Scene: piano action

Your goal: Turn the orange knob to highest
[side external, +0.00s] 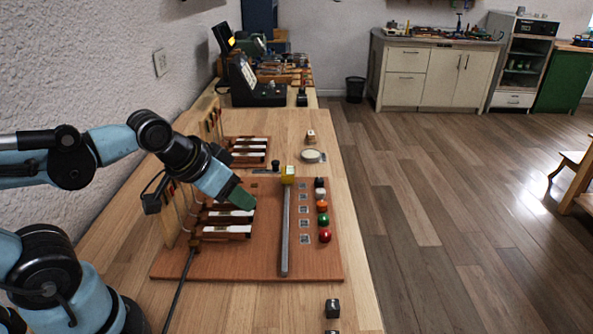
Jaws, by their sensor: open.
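The orange knob (322,206) is a small round knob in the column of coloured knobs along the right edge of the brown wooden board (265,262). It sits between a white knob (320,194) above it and a green knob (323,219) below it. My gripper (243,199) has dark green fingers and hangs over the left half of the board, near the white-topped key pieces. It is open, well to the left of the orange knob and apart from it. The knob's angle is too small to read.
A red knob (325,236) and a black knob (319,182) end the column. A dark cube (332,308) sits at the front.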

